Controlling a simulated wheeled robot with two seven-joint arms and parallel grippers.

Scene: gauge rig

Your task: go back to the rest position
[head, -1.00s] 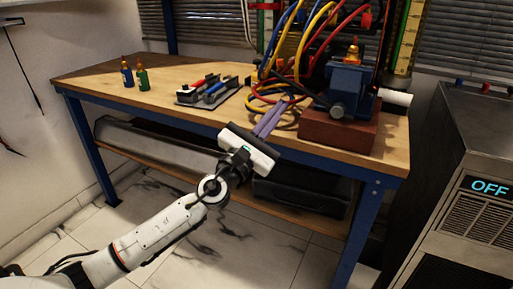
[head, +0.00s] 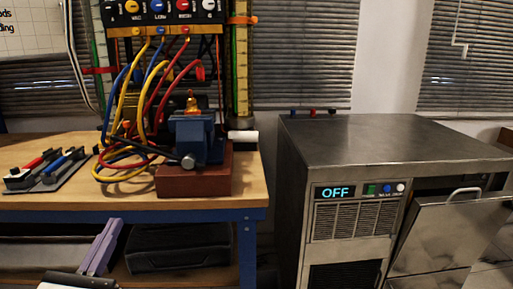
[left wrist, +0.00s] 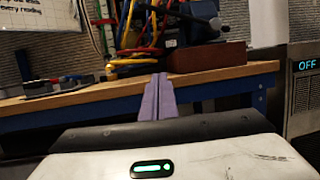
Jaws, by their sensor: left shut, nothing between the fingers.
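My left gripper (head: 101,246) is at the lower left of the head view, low in front of the workbench's (head: 130,215) front edge. Its purple fingers are together with nothing between them. The fingers also show in the left wrist view (left wrist: 158,98), pointing toward the bench edge, apart from everything on the bench. My right gripper is in neither view.
A blue vise (head: 198,138) on a red-brown block (head: 193,180) stands at the bench's right end, beside looping hoses (head: 150,90). A tool tray (head: 45,182) lies left. A metal machine (head: 390,140) reading OFF stands right, its door tilted open. A black case (head: 180,248) sits underneath.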

